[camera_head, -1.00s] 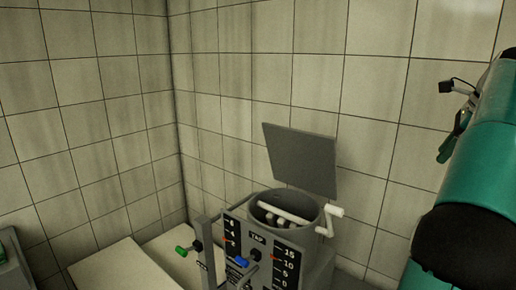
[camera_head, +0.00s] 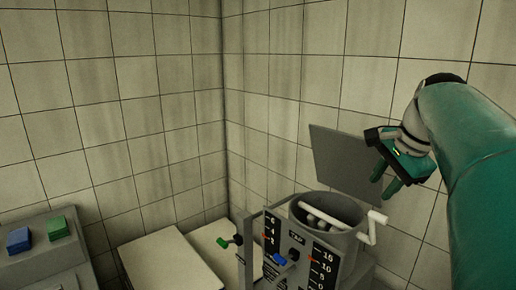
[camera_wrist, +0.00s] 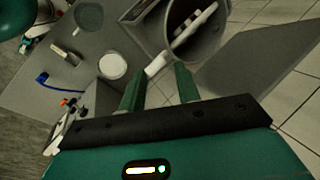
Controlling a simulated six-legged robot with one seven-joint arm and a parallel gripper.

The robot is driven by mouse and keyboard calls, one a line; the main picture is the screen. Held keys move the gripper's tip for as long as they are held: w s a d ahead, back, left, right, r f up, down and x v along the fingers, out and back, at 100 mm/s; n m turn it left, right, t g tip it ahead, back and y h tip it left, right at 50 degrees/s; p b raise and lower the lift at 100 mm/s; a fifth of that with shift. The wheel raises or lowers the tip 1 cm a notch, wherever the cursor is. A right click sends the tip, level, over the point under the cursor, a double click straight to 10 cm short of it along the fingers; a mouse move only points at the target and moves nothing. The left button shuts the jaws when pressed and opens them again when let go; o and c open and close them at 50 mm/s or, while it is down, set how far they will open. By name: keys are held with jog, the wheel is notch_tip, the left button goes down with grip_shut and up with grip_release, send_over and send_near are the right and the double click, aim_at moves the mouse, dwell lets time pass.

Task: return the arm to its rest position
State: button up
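My gripper (camera_head: 385,182) hangs at the right of the head view, above and behind the crank side of the grey machine, with its two green fingers apart. In the wrist view my gripper (camera_wrist: 160,90) is open and nothing shows held between the fingers. Beyond the fingertips lies the white crank handle (camera_wrist: 156,65), which also shows in the head view (camera_head: 377,217). The handle looks apart from the fingers. My teal arm reaches in from the right edge. Whether the arm is in its rest pose cannot be told.
The grey machine has an open round vat (camera_head: 352,208) with white bars inside, scales and blue and green handles. A grey panel (camera_head: 345,160) stands behind it. A pale slab (camera_head: 170,262) lies left of it. A console with a blue button (camera_head: 18,240) and green button (camera_head: 58,228) is at far left.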

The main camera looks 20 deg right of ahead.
jog(key=s+a+f+n, duration=0.4)
jog(key=a+f+n, duration=0.5)
jog(key=a, duration=0.4)
jog(key=s+a+f+n, duration=0.5)
jog(key=a+f+n, duration=0.4)
jog(key=a, duration=0.3)
jog(key=shift+s+a+f+t, duration=0.15)
jog(key=shift+a+f+t, duration=0.25)
